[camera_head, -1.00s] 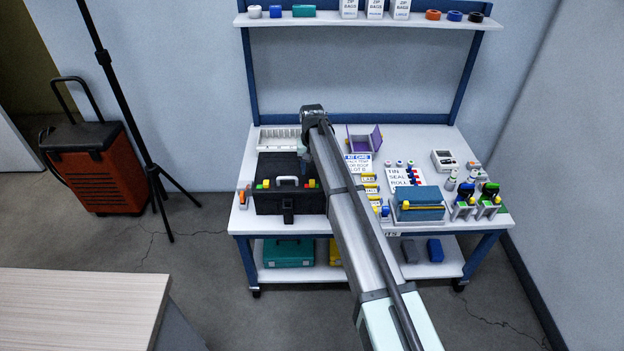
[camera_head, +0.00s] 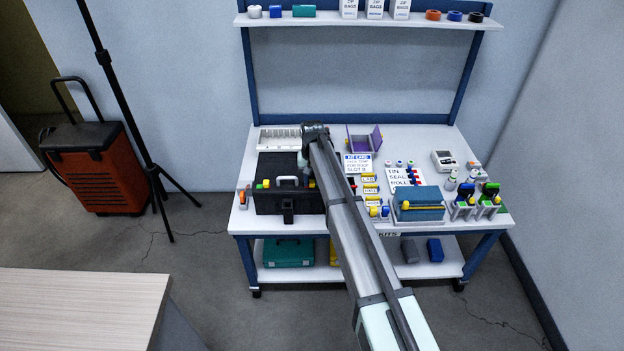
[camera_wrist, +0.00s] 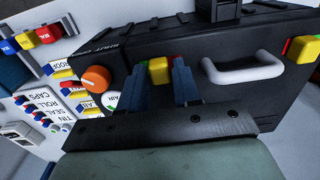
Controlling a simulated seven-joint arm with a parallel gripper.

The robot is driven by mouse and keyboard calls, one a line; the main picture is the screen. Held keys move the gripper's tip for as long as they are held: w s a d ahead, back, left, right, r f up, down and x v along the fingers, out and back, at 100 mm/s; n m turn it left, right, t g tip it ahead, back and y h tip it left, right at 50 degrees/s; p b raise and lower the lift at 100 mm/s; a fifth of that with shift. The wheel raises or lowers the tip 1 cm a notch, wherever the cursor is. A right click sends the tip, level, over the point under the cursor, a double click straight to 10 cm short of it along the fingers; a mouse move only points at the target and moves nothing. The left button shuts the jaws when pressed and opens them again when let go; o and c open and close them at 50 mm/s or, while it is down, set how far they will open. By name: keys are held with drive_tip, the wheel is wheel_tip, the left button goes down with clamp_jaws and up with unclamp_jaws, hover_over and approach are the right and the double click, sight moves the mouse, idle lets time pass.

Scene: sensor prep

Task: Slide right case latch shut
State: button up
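The black case (camera_head: 270,202) sits on the left of the workbench. In the wrist view its dark face (camera_wrist: 225,95) fills the middle, with a pale handle (camera_wrist: 243,70). The right latch, a yellow slider (camera_wrist: 158,71) with red and green beside it, lies between the two fingers of my gripper (camera_wrist: 158,68). The fingers are apart, one on each side of the slider; whether they touch it I cannot tell. The left latch (camera_wrist: 303,48) is at the picture's right edge and also shows in the head view (camera_head: 262,184).
An orange knob (camera_wrist: 96,79) is close beside one finger. Labelled strips and small parts (camera_head: 371,188) lie right of the case, then a teal box (camera_head: 418,204). A white tray (camera_head: 279,139) and a purple-sided holder (camera_head: 364,140) stand behind.

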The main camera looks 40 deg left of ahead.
clamp_jaws()
drive_tip(key=shift+s+a, duration=0.6)
drive_tip(key=shift+a, duration=0.05)
drive_tip(key=shift+o, duration=1.8)
unclamp_jaws()
